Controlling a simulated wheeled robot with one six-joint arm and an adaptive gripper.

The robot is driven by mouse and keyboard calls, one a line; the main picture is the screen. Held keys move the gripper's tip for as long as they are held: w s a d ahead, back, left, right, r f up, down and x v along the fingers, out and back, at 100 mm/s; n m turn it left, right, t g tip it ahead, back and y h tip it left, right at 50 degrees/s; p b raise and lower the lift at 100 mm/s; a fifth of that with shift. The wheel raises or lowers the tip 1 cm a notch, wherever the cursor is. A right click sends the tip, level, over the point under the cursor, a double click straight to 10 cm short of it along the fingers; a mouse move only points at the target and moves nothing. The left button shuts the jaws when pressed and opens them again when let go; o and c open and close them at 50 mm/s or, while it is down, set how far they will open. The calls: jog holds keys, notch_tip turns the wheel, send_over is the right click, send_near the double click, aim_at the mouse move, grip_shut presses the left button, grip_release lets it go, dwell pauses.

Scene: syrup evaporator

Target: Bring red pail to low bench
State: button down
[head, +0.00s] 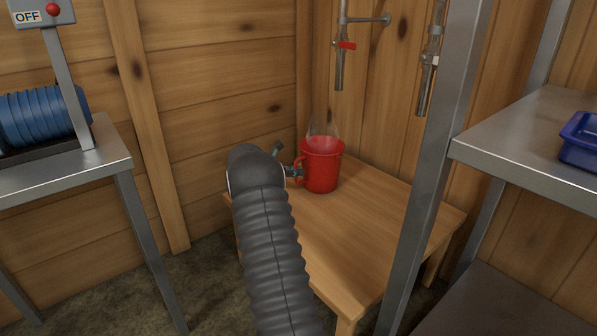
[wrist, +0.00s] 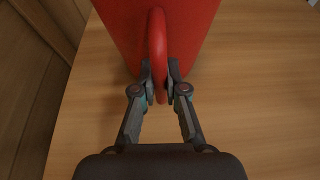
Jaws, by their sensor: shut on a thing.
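The red pail (head: 322,168) is upright at the far end of the low wooden bench (head: 345,240), and its base appears to rest on the bench top. Pale vapour rises from its open top. My gripper (head: 296,171) reaches the pail's left side in the head view. In the wrist view my gripper (wrist: 160,88) is shut on the pail's red handle (wrist: 157,50), with one finger on each side. The pail's wall (wrist: 190,25) fills the top of that view, with bench wood (wrist: 260,100) around it. Any small gap under the pail cannot be told.
A metal table with a blue coil (head: 42,115) stands at left, below an OFF box (head: 40,14). A steel shelf (head: 530,150) with a blue tray (head: 580,145) and its upright post (head: 432,170) stand at right. Pipes with a red valve (head: 346,45) hang above. The bench's front is clear.

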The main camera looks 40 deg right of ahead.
jog(key=s+a, duration=0.1)
jog(key=a, duration=1.9)
jog(key=shift+s+a, duration=0.3)
jog(key=shift+a, duration=0.1)
dwell(2.1)
jog(key=shift+s, duration=0.25)
dwell(0.3)
